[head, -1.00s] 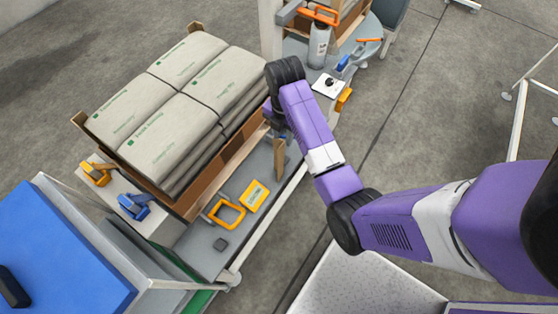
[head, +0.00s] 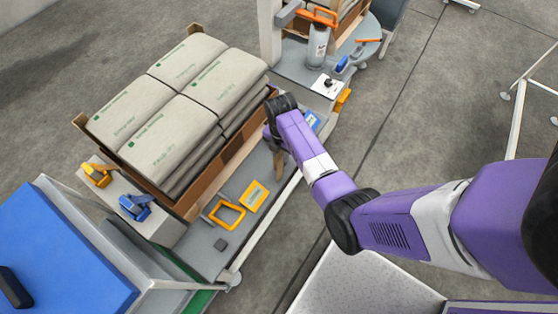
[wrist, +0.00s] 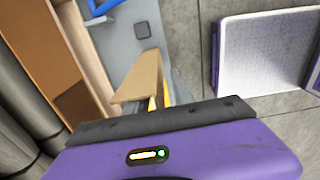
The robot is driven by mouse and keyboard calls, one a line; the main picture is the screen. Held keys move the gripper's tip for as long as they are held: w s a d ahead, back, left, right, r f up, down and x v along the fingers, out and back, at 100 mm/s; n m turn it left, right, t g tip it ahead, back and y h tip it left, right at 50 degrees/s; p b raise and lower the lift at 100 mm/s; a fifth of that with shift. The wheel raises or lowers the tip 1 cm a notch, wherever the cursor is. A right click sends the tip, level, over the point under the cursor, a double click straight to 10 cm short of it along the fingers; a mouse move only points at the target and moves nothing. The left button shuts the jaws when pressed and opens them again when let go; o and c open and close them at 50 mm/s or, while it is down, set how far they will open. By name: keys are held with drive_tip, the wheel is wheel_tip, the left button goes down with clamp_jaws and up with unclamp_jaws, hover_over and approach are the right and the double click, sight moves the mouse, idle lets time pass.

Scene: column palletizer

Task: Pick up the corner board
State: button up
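The corner board is a tan, angled strip that stands upright at the side of the pallet cart, in the head view (head: 279,164) just below my gripper (head: 276,140). In the wrist view the corner board (wrist: 141,80) is directly in front of my gripper (wrist: 160,96). Yellow finger parts show close behind and beside the board. The board and the gripper body hide most of the fingers, so I cannot tell whether they touch or grip it.
A carton tray of stacked grey sacks (head: 165,140) is left of the board. A yellow frame (head: 227,213), a yellow-edged card (head: 254,196) and a dark block (head: 220,244) lie on the grey deck (head: 205,260). Blue (head: 136,206) and orange (head: 97,174) tools sit at the left.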

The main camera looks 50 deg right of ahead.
clamp_jaws()
idle(1.4)
